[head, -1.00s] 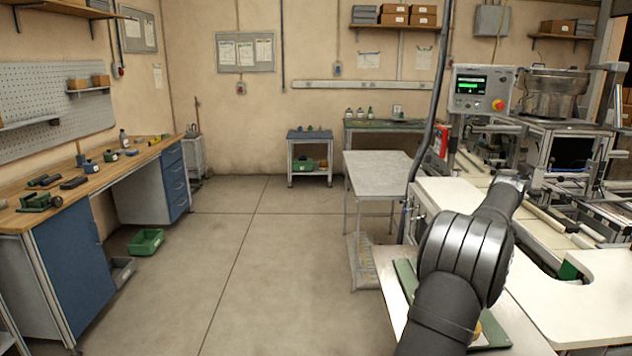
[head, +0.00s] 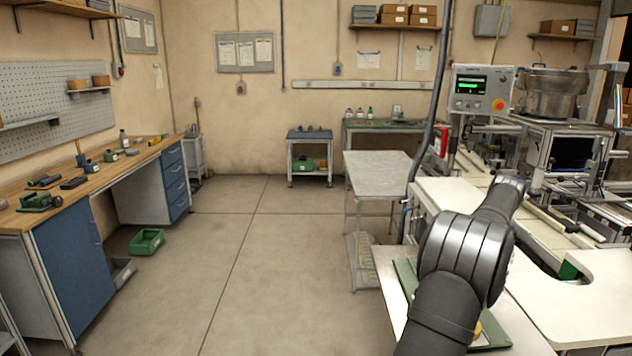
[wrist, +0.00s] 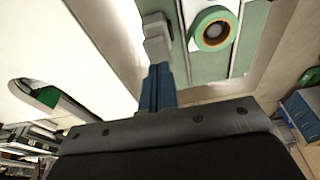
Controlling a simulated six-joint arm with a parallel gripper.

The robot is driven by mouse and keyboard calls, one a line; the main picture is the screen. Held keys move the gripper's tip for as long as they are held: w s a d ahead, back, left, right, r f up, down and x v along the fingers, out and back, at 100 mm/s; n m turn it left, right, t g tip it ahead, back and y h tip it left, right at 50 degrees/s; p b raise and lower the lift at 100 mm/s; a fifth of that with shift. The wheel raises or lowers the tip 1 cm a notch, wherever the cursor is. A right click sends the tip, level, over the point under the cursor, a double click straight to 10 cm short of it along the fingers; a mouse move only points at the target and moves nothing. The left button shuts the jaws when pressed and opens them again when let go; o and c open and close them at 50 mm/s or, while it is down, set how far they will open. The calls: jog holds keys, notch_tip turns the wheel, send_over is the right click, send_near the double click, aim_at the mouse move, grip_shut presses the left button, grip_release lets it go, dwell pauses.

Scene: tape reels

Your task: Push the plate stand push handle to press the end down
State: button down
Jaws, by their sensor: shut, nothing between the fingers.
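In the wrist view, my gripper (wrist: 158,72) shows as narrow blue fingers held together, with nothing between them. A pale grey block (wrist: 156,30) stands right at the fingertips. I cannot tell for certain whether it is the push handle, or whether the fingers touch it. Beside it is a green plate (wrist: 228,62) bearing a tape reel (wrist: 212,30) with a green and tan rim. In the head view, the green plate (head: 405,272) shows beside my arm. My arm hides the gripper and most of the plate there.
A white worktop (head: 560,300) with a curved cutout lies right of my arm. Behind it stand a control box (head: 481,90) with a screen and a machine with a metal bowl (head: 553,95). A grey table (head: 378,170) stands beyond.

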jog(key=shift+f, duration=1.75)
dwell(4.2)
jog(key=shift+r, duration=0.1)
jog(key=shift+r, duration=3.55)
jog(key=shift+f, duration=2.7)
